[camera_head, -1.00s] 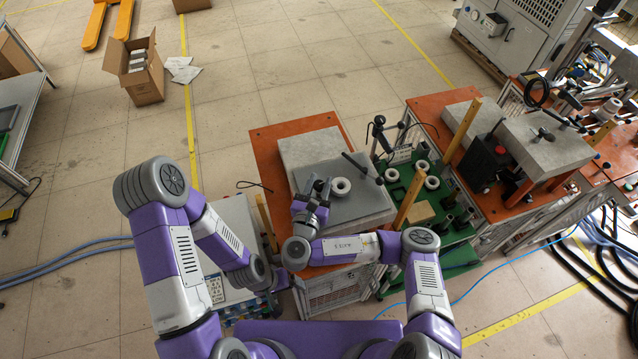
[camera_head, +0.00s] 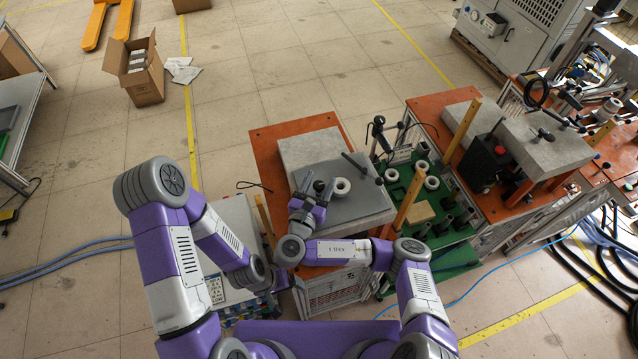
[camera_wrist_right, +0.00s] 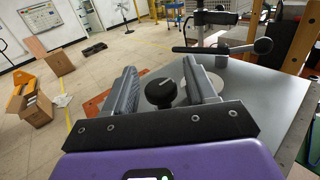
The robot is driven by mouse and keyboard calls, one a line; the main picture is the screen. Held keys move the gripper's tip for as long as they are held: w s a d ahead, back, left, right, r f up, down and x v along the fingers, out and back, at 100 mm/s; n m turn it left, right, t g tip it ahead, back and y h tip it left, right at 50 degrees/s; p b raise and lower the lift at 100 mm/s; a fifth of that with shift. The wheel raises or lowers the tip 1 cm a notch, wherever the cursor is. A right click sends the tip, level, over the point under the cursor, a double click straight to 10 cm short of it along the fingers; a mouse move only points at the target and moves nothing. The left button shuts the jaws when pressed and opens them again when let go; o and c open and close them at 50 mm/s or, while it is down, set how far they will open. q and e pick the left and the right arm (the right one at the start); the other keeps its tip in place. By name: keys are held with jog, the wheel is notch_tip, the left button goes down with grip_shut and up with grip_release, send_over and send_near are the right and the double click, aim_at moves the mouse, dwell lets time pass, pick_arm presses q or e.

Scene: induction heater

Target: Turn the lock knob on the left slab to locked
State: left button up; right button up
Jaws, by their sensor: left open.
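The left slab (camera_head: 350,205) is a grey plate on the orange-topped bench, with a white ring (camera_head: 341,187) on it. The lock knob (camera_wrist_right: 159,93) is black and round with a light pointer mark, and stands on the slab. It also shows small and dark in the head view (camera_head: 319,186). My right gripper (camera_wrist_right: 160,90) is open, with one finger on either side of the knob; I see gaps, so it does not grip it. In the head view my right gripper (camera_head: 316,191) is over the slab's left part. My left gripper (camera_head: 280,279) is open, low beside the bench, partly hidden.
A black lever (camera_head: 355,165) stands on the slab near the ring. A wooden post (camera_head: 408,196) rises right of the slab, another (camera_head: 265,220) at its left. A green tray (camera_head: 440,240) with white rings lies to the right.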

aim_at(319, 185)
notch_tip(319, 185, up, 10)
dwell(0.7)
jog(key=shift+s+f, duration=0.1)
dwell(0.3)
